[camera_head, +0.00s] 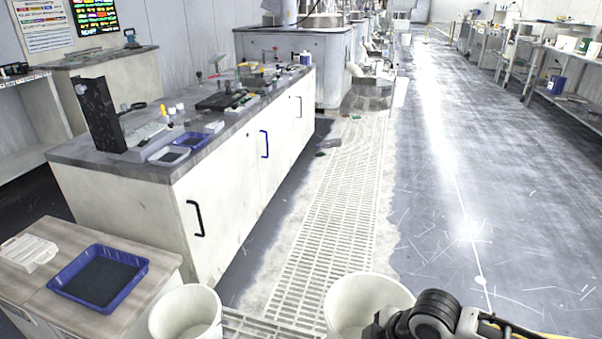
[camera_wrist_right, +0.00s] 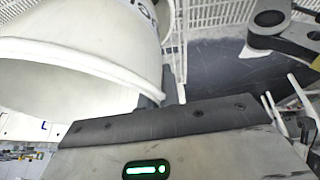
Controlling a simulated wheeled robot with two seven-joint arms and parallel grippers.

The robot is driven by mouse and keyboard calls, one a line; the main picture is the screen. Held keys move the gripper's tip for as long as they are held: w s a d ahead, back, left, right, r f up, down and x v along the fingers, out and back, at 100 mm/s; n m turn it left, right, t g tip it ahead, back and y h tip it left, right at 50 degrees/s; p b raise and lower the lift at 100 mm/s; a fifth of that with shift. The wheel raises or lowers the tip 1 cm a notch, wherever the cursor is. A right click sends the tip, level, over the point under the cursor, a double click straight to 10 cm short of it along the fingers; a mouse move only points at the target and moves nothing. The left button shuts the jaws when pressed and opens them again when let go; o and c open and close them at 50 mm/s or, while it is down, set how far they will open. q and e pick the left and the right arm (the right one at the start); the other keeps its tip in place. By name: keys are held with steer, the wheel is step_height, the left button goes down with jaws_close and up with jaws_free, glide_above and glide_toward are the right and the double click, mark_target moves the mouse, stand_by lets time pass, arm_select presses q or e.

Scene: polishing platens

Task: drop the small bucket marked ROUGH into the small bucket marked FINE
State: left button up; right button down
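A white bucket (camera_head: 366,303) is at the bottom centre of the head view, right beside my right arm. It fills the upper left of the right wrist view (camera_wrist_right: 80,60), mouth towards the camera. Part of a dark marking with an O shows on its wall, which fits ROUGH. My right gripper (camera_wrist_right: 166,92) has its dark fingers at this bucket's rim and wall and seems closed on it. A second white bucket (camera_head: 186,314) is at the bottom left, apart from the first; its marking is not visible, so I cannot read FINE. My left gripper is not in view.
A low table (camera_head: 160,262) with a blue tray (camera_head: 138,277) stands left of the second bucket. A long white cabinet bench (camera_head: 130,205) stands behind it. Floor grating (camera_head: 330,235) runs ahead between the buckets, with open grey floor (camera_head: 470,210) to the right.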

steer(key=c, duration=1.6)
jaws_free()
steer(key=shift+r, duration=0.1)
steer(key=shift+o, duration=0.2)
arm_select(q)
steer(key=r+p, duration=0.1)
steer(key=p, duration=0.1)
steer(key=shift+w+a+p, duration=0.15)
steer(key=shift+p, duration=0.25)
arm_select(e)
steer(key=v, duration=1.6)
steer(key=shift+a, duration=0.1)
steer(key=a+f+m+t+y+p, duration=0.1)
steer(key=a+f+m+t+y, duration=0.4)
steer(key=a, duration=0.5)
arm_select(q)
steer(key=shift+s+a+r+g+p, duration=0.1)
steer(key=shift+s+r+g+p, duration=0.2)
steer(key=shift+p, duration=0.1)
arm_select(e)
steer(key=s+d+f+m+t+h, duration=0.3)
steer(key=s+d+f+m+h, duration=0.2)
steer(key=m, duration=0.3)
steer(key=shift+s+d+f+t+h, duration=0.3)
steer(key=shift+s+d+t, duration=0.1)
steer(key=shift+s+d, duration=0.4)
